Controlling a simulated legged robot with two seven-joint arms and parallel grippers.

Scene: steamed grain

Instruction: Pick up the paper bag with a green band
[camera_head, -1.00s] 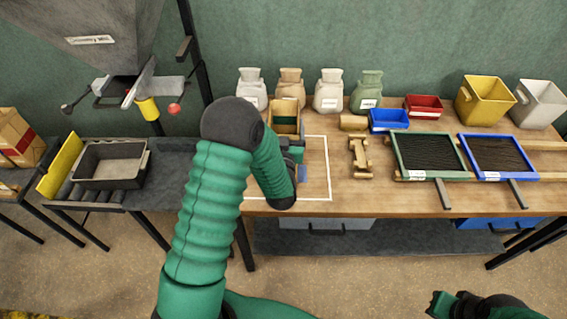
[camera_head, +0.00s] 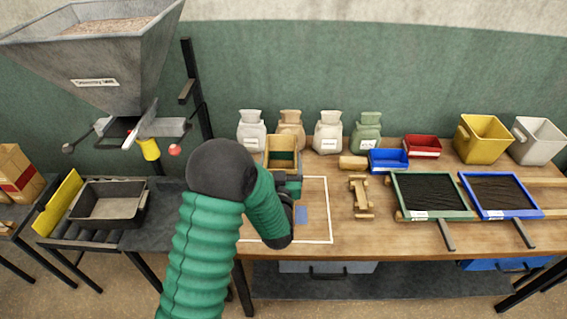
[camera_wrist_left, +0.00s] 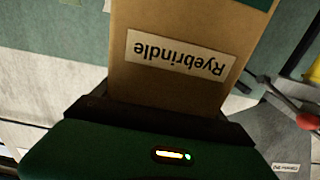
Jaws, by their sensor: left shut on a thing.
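The paper bag with a green band (camera_head: 281,142) is brown and stands out above the back of the white-outlined square on the workbench. Its green part shows below its top edge in the head view. In the left wrist view the bag (camera_wrist_left: 200,25) fills the space ahead of the jaws, with a "Ryebrindle" label upside down and a green edge at the top. My left gripper (camera_head: 291,186) is shut on the bag; the fingertips are mostly hidden. Whether the bag touches the bench is hard to tell. My right gripper is out of view.
Several tied sacks (camera_head: 328,133) stand along the back. A blue bin (camera_head: 389,160), a wooden stand (camera_head: 360,195) and framed trays (camera_head: 432,195) lie to the right. A hopper (camera_head: 100,75) and a grey tray (camera_head: 108,205) are at left. The outlined square (camera_head: 318,225) has bare room.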

